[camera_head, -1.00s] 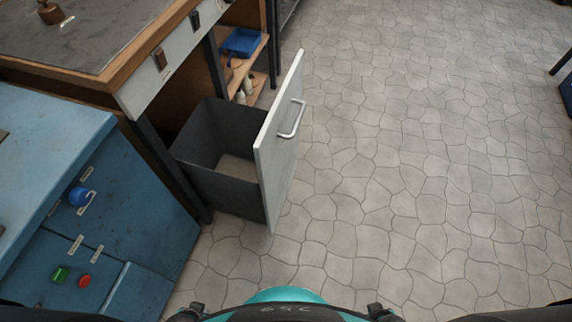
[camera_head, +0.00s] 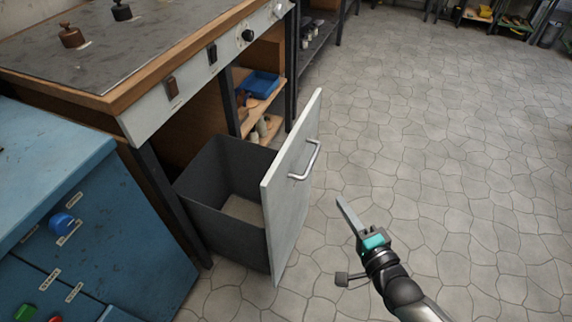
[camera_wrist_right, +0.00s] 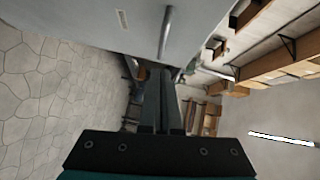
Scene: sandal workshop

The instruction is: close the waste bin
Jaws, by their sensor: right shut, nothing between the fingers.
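The waste bin (camera_head: 225,220) is a dark grey open-topped box, pulled out from under the workbench at the left of the head view. Its white front panel (camera_head: 292,190) carries a metal bar handle (camera_head: 308,162) and faces the open floor. The panel also shows in the right wrist view (camera_wrist_right: 80,20), with the handle (camera_wrist_right: 165,32) beyond the fingers. My right gripper (camera_head: 341,202) is shut and empty, to the right of the panel and apart from it. My left gripper is out of view.
The workbench (camera_head: 150,115) with a wooden edge stands over the bin. A blue cabinet (camera_head: 110,240) stands at the left. Shelves behind the bin hold a blue tray (camera_head: 260,84). The tiled floor (camera_head: 440,150) to the right is clear.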

